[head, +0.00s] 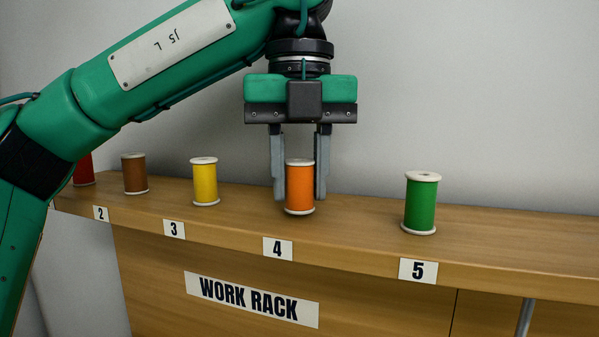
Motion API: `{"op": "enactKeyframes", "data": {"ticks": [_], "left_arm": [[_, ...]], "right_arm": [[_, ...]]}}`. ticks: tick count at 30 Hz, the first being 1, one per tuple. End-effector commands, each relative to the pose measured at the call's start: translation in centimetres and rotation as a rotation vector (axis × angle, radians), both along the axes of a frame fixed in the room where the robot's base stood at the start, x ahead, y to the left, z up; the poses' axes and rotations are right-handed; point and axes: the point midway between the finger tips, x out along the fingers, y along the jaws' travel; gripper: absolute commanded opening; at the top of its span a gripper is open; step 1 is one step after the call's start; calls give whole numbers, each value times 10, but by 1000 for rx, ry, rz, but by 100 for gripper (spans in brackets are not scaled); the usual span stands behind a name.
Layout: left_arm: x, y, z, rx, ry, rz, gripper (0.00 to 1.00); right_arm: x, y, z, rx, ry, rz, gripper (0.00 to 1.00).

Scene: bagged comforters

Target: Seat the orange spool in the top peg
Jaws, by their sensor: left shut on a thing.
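The orange spool (300,187) stands upright on the wooden rack top above label 4, with pale end discs at top and bottom. My left gripper (300,188) points straight down over it, one grey finger on each side, and is shut on the spool. Whether the spool's base touches the wood or is slightly raised, I cannot tell. No top peg shows in this view. My right gripper is not in view.
A green spool (421,203) stands right of the orange one. A yellow spool (205,182), a brown spool (135,174) and a red spool (84,172) stand to the left. The work rack (520,235) is backed by a plain wall. Its right end is clear.

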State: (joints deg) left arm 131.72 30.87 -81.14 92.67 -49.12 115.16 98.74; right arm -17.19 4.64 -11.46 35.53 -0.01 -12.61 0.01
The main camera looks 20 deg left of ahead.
Motion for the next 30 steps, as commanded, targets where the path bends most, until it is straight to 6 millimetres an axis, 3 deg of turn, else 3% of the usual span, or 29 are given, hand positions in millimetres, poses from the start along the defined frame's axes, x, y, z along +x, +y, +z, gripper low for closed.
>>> {"op": "enactKeyframes", "data": {"ticks": [7, 8, 11, 12, 18, 22, 30], "left_arm": [[0, 0, -5, 0, 0, 0, 8], [0, 0, -4, 0, 0, 0, 32], [0, 0, -4, 0, 0, 0, 51], [0, 0, -4, 0, 0, 0, 55], [0, 0, -4, 0, 0, 0, 57], [0, 0, -4, 0, 0, 0, 83], [0, 0, -4, 0, 0, 0, 84]], "right_arm": [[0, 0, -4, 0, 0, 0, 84], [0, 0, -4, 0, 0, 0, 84], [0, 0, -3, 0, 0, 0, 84], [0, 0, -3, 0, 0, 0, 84], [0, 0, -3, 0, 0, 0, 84], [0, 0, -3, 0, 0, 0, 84], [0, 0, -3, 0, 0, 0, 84]]}}
